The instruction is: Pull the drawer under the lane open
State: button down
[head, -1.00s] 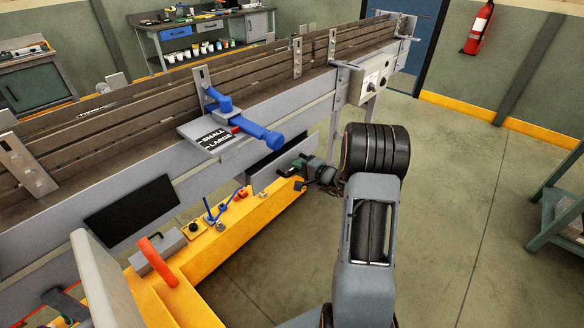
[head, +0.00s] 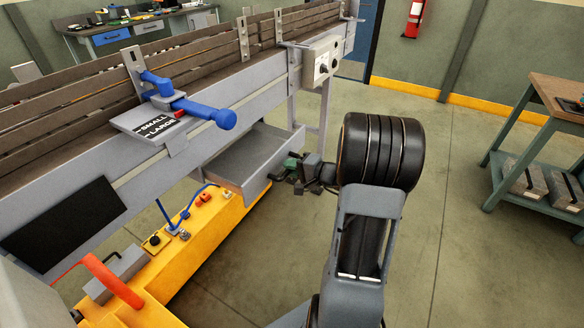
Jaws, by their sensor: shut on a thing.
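The grey metal drawer (head: 246,158) under the lane (head: 245,95) stands out toward me, and the bare floor of its tray shows. My gripper (head: 290,168) is at the drawer's front, near its right end, and is shut on the drawer there. The exact grip on the front or its handle is too small to make out, and my wrist partly hides it.
A blue lever (head: 200,110) and a sign plate (head: 150,125) stick out from the lane above the drawer. A yellow base (head: 205,240) with small controls lies below left. A grey control box (head: 321,62) hangs at the right. A green workbench (head: 530,130) stands far right; the floor between is clear.

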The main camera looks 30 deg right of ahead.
jog(key=c, duration=1.1)
grip_release()
jog(key=v, duration=1.3)
jog(key=shift+s+d+b, duration=0.2)
jog(key=shift+s+b, duration=0.1)
jog(key=shift+b, duration=0.1)
jog(key=s+a+f+n+g+h+p, duration=0.25)
jog(key=s+a+g, duration=0.35)
jog(key=a+g, duration=0.4)
jog(key=a+r+n+h+p, duration=0.5)
jog(key=a+r+n, duration=0.5)
jog(key=a+r, duration=0.1)
jog(key=shift+a+p, duration=0.3)
jog(key=shift+a, duration=0.35)
